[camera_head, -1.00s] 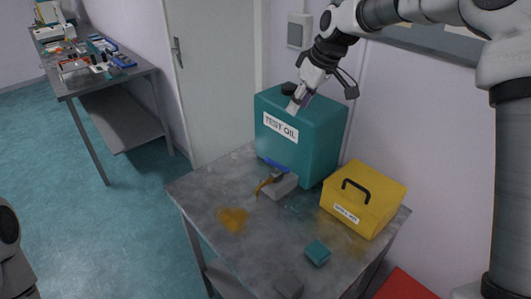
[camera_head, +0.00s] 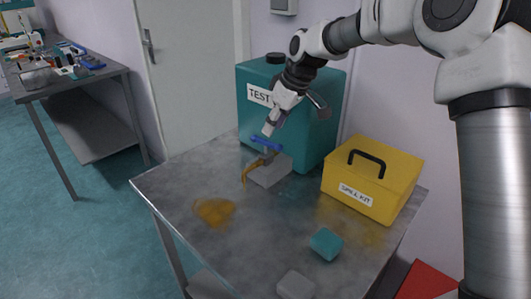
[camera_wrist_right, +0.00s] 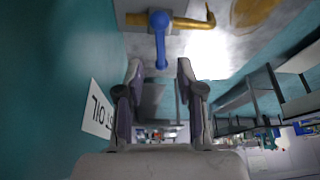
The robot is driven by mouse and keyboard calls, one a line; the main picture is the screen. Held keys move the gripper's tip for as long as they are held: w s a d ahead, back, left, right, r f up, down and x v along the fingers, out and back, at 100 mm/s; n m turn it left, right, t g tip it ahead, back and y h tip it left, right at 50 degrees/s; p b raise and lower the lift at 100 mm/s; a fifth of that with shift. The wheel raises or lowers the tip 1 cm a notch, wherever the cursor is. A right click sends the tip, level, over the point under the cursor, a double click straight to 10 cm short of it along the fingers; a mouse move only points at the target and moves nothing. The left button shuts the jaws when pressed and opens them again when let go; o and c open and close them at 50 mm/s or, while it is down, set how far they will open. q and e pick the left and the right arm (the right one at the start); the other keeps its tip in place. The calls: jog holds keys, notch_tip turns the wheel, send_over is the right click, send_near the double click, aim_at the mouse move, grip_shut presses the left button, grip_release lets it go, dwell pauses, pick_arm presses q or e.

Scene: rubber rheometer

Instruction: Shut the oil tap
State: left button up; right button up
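The teal test oil tank (camera_head: 310,148) stands at the back of the grey table. Its brass tap (camera_head: 247,174) sticks out low at the front, with a blue lever handle (camera_head: 266,143) on top. My right gripper (camera_head: 296,121) is in front of the tank, just above the lever, and partly hides the tank's label. In the right wrist view the fingers (camera_wrist_right: 159,70) are spread apart and empty. The blue lever (camera_wrist_right: 160,37) lies just beyond the fingertips, roughly centred between them, and the brass tap (camera_wrist_right: 185,21) runs crosswise. My left gripper is out of view.
An amber oil puddle (camera_head: 213,212) lies on the table. A grey block (camera_head: 270,172) sits by the tap. The yellow spill kit box (camera_head: 372,178) is at the right; a teal block (camera_head: 326,244) and a grey block (camera_head: 295,285) lie near the front. A door (camera_head: 188,70) is behind.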

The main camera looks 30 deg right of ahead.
aim_at(266, 140)
jog(key=x, duration=0.7)
jog(key=shift+r, duration=0.1)
jog(key=shift+s, duration=0.1)
jog(key=shift+c, duration=0.3)
grip_shut()
jog(key=m+p, duration=0.1)
jog(key=p, duration=0.2)
jog(key=shift+r+h, duration=0.3)
jog(key=shift+f+m, duration=0.2)
jog(key=shift+m, duration=0.2)
jog(key=shift+f, duration=0.1)
